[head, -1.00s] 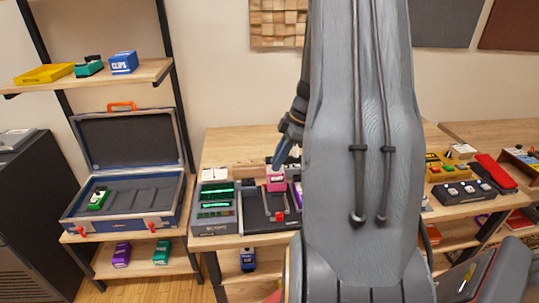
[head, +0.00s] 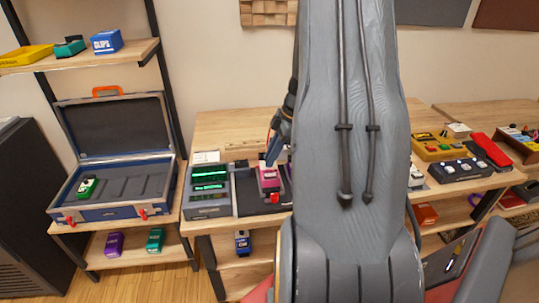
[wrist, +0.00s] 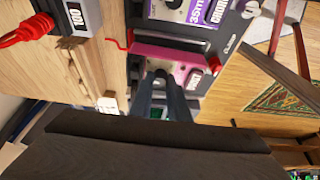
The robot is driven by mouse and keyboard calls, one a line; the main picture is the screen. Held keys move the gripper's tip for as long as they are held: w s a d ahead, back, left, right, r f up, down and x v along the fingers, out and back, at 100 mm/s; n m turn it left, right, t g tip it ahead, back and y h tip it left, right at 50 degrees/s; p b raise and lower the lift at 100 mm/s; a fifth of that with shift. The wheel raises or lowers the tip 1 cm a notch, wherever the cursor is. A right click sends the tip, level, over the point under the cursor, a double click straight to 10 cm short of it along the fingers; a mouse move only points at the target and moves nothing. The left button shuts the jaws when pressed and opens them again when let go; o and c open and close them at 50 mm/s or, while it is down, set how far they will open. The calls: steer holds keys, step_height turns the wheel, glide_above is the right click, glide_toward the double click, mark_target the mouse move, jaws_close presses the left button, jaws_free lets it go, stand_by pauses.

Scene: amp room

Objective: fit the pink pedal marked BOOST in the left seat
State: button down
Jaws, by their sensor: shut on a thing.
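The pink pedal (head: 269,184) is at the left part of the dark pedalboard (head: 247,199) on the wooden bench, in the head view. It also shows in the wrist view (wrist: 190,76), beside a purple pedal (wrist: 190,12). My gripper (wrist: 166,90) is shut on the pink pedal from above. In the head view the fingers (head: 273,150) stand over its rear part. The pedal looks low at the board, but I cannot tell whether it is fully down in the left seat. My arm hides the right part of the board.
A grey unit with green displays (head: 209,190) stands close to the left of the board. A red part (head: 275,198) is at the pedal's front. An open case (head: 113,208) holds a green pedal. Other pedals (head: 460,168) stand on the right bench.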

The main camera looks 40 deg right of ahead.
steer(key=shift+f+n+b, duration=0.2)
steer(key=shift+n+b, duration=0.1)
steer(key=shift+b, duration=0.4)
stand_by(1.7)
steer(key=shift+f+b, duration=0.85)
steer(key=shift+b, duration=0.25)
stand_by(1.3)
steer(key=c, duration=1.6)
jaws_free()
steer(key=shift+r, duration=0.1)
steer(key=shift+r+p, duration=1.85)
steer(key=shift+r, duration=1.6)
